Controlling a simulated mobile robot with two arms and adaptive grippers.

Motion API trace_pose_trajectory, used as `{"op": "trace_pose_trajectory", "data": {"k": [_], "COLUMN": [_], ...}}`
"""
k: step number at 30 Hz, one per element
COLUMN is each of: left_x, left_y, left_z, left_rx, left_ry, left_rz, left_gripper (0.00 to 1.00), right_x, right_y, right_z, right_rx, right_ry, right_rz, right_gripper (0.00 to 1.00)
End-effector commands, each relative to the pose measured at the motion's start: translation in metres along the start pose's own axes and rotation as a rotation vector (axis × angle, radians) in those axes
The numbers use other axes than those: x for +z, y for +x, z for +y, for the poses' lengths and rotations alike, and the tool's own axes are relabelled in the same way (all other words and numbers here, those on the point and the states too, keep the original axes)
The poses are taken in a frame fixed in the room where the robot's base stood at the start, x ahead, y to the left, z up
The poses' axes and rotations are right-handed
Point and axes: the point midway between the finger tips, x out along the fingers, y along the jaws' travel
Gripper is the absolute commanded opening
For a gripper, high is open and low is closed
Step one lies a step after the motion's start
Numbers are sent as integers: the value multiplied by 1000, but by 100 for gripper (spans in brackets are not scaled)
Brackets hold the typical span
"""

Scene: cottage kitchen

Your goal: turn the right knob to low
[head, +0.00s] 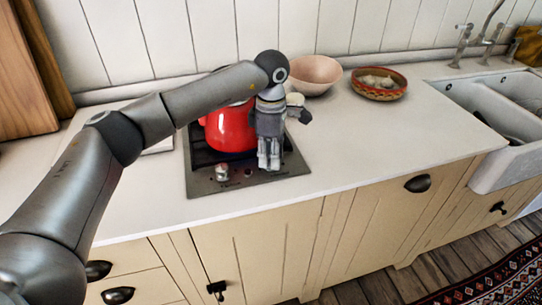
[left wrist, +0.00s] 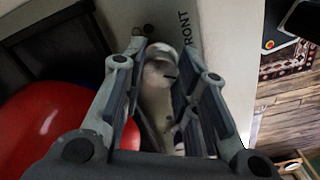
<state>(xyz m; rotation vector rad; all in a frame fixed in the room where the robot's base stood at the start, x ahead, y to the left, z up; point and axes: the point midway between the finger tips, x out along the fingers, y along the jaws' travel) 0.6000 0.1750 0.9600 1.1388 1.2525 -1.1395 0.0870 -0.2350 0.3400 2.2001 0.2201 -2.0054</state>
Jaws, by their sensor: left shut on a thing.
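The stove's right knob (left wrist: 160,72) is a silvery knob between my left gripper's fingers in the left wrist view. In the head view, my left gripper (head: 268,165) points down at the front right of the dark cooktop (head: 228,184) and hides this knob. The gripper is shut on the knob, with a finger on each side. The left knob (head: 221,172) stands free to the left on the cooktop's front strip. I cannot read the right knob's setting. My right gripper is not in view.
A red pot (head: 228,131) stands on the cooktop close behind and left of my left gripper. A pink bowl (head: 315,74) and a patterned bowl (head: 379,83) stand to the right at the back. The counter (head: 400,135) right of the cooktop is clear.

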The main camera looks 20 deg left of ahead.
Motion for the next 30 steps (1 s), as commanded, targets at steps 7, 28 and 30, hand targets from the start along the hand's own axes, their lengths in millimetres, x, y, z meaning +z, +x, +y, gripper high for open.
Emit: {"op": "trace_pose_trajectory", "data": {"k": [7, 28, 30], "left_x": [0, 0, 0], "left_y": [0, -1, -1], "left_z": [1, 1, 1], "left_rx": [3, 3, 3], "left_ry": [-148, -239, -239], "left_rz": [0, 0, 0], "left_gripper": [4, 4, 29], "right_x": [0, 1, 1], "right_y": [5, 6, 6], "right_z": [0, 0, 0], "right_rx": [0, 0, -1], "right_ry": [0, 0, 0], "right_rz": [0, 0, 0], "right_gripper": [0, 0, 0]}}
